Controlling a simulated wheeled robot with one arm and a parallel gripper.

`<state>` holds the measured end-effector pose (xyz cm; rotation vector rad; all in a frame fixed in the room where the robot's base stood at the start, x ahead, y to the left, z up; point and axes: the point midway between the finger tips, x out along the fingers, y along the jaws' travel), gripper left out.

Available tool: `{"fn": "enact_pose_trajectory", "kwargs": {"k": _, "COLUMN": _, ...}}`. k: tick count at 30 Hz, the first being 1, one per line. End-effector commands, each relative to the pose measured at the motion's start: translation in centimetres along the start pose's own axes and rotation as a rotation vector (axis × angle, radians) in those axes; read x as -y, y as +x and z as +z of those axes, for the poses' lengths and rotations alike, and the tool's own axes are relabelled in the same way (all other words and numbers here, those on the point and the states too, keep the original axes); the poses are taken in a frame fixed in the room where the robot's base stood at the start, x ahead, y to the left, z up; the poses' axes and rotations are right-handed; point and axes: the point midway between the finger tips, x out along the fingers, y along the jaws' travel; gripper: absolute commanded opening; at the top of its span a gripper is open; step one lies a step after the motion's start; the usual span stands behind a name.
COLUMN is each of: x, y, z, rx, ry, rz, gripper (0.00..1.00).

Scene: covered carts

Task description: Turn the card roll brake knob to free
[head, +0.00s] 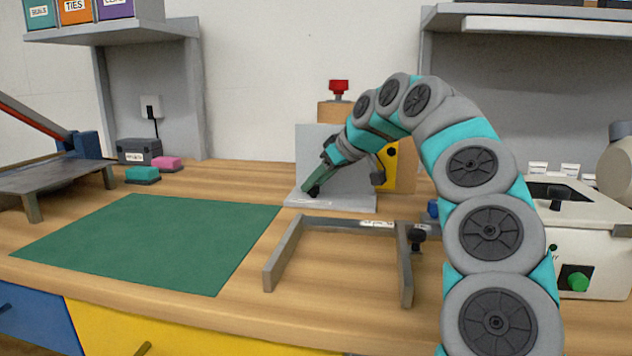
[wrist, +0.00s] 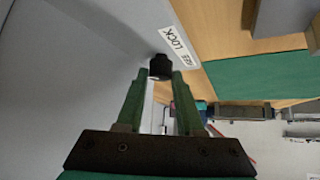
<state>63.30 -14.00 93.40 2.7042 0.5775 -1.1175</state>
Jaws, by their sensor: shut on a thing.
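The knob (wrist: 160,67) is small, round and black. In the wrist view it sits between the tips of my green fingers, beside a white label (wrist: 175,45) with the words FREE and LOCK. My gripper (wrist: 160,78) is shut on the knob. In the head view my gripper (head: 316,186) reaches down and left to the front of a grey upright stand (head: 318,145), low near its base plate (head: 350,202). The knob shows there only as a small dark spot. I cannot tell which word the knob points to.
A yellow panel (head: 404,168) stands behind my arm. A grey frame (head: 340,222) with a black knob lies in front of the stand. A green mat (head: 150,242) is at left. A cream machine (head: 580,235) with a green button is at right.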

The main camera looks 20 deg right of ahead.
Motion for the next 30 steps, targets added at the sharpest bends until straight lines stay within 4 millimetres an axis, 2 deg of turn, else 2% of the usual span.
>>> {"fn": "enact_pose_trajectory", "kwargs": {"k": 12, "x": -0.13, "y": 0.07, "z": 0.03, "rx": 0.003, "ry": -0.081, "rz": -0.082, "gripper": 0.0}}
{"fn": "enact_pose_trajectory", "kwargs": {"k": 29, "x": -0.09, "y": 0.07, "z": 0.04, "rx": 0.002, "ry": -0.096, "rz": -0.096, "gripper": 0.0}}
{"fn": "enact_pose_trajectory", "kwargs": {"k": 30, "x": -0.09, "y": 0.07, "z": 0.04, "rx": 0.002, "ry": -0.096, "rz": -0.096, "gripper": 0.37}}
